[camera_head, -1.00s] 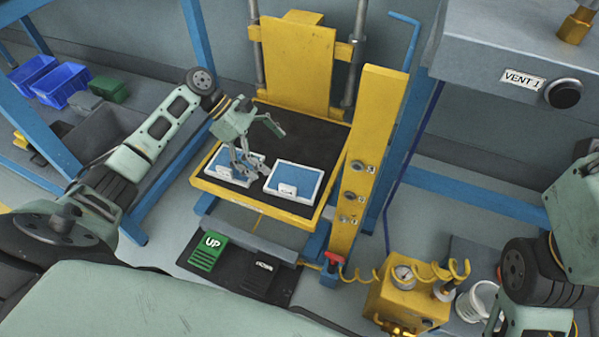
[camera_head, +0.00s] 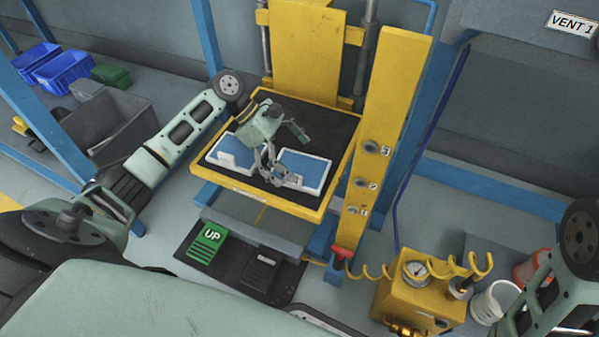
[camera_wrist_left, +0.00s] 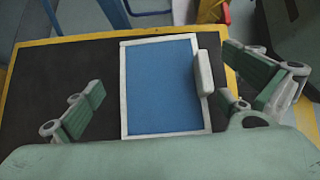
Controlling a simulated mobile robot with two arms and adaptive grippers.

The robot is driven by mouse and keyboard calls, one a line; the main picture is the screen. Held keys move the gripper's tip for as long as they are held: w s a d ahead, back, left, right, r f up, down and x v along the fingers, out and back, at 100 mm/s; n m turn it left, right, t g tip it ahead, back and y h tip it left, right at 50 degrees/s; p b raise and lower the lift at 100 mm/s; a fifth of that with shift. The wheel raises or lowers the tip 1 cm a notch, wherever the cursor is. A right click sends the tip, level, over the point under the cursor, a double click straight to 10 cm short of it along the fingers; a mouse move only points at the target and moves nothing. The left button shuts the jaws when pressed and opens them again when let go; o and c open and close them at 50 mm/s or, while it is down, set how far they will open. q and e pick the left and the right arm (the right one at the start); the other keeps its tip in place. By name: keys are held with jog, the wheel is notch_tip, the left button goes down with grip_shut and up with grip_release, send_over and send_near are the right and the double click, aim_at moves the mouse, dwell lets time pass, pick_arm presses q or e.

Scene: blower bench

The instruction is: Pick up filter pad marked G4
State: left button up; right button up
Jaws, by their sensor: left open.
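Two blue filter pads in white frames lie on the black top of the yellow lift table (camera_head: 262,199): a left pad (camera_head: 236,152) and a right pad (camera_head: 307,166). No G4 marking is readable on either one. My left gripper (camera_head: 273,172) is open over the near left part of the right pad and hides some of it. In the left wrist view, one pad (camera_wrist_left: 160,85) lies between the spread fingers, with a white tab (camera_wrist_left: 203,72) on its right side. I cannot tell whether the fingers touch it. My right gripper is not in view.
A yellow post with knobs (camera_head: 383,130) rises right of the table. The yellow lift mast (camera_head: 305,50) stands behind it. A green UP pedal (camera_head: 207,243) is on the floor in front. A yellow gauge box (camera_head: 415,300) and white bucket (camera_head: 495,300) are at lower right.

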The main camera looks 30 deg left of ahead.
pick_arm(q)
grip_shut()
dwell(0.9)
